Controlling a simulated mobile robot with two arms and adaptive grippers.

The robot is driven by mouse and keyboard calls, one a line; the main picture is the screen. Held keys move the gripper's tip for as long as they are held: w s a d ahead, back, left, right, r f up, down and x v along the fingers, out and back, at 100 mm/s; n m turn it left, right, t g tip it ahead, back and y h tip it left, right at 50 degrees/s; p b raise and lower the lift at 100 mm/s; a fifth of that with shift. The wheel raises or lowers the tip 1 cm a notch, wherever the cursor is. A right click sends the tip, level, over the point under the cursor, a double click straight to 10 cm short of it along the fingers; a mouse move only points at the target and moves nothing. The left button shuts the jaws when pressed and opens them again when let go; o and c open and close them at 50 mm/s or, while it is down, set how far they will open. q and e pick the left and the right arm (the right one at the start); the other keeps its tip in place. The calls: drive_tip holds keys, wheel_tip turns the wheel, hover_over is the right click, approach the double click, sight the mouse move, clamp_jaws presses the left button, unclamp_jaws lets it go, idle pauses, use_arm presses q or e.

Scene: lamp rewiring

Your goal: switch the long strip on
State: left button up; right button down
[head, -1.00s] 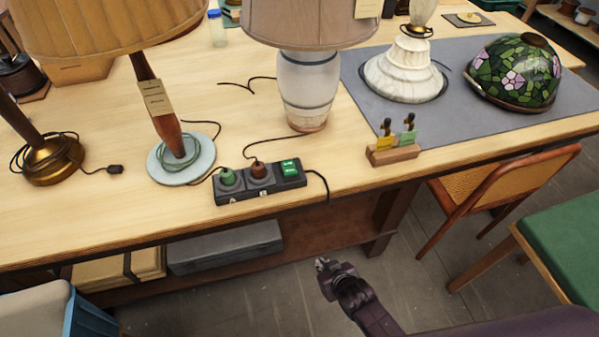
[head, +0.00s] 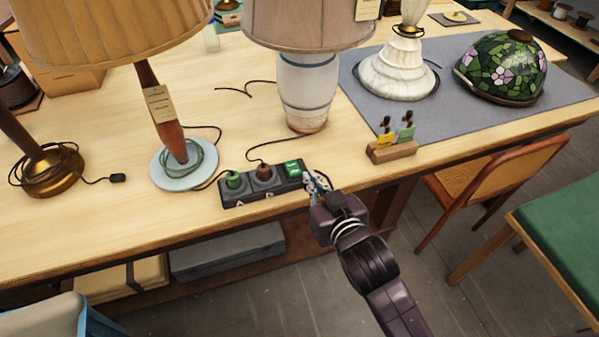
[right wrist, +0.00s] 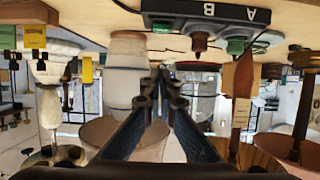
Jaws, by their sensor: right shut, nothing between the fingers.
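The black power strip (head: 248,183) lies along the front edge of the table. Its green rocker switch (head: 292,169) is at the right end; I cannot tell whether it is on. A green plug (head: 233,180) and a brown plug (head: 264,173) sit in its sockets. My right gripper (head: 316,182) is shut and empty just beside the strip's right end; contact is unclear. In the upside-down right wrist view, the strip (right wrist: 180,8) crosses the top, beyond the shut fingertips (right wrist: 160,76). My left gripper is out of view.
A white-blue lamp base (head: 307,90) stands behind the strip, and a lamp with a pale round foot (head: 170,176) stands left. A wooden block with coloured tags (head: 392,151) is to the right. Cords lie on the table. A chair (head: 500,185) stands by the front edge.

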drive_tip(key=shift+w, duration=0.1)
drive_tip(key=p, duration=0.2)
hover_over(293, 168)
drive_tip(key=s+d, duration=0.1)
drive_tip(key=s, duration=0.3)
drive_tip(key=f, duration=0.3)
drive_tip(key=shift+d+f, duration=0.1)
drive_tip(key=shift+d, duration=0.1)
wheel_tip(293, 168, down, 3)
drive_tip(key=shift+w+f, duration=0.15)
drive_tip(key=shift+f, duration=0.55)
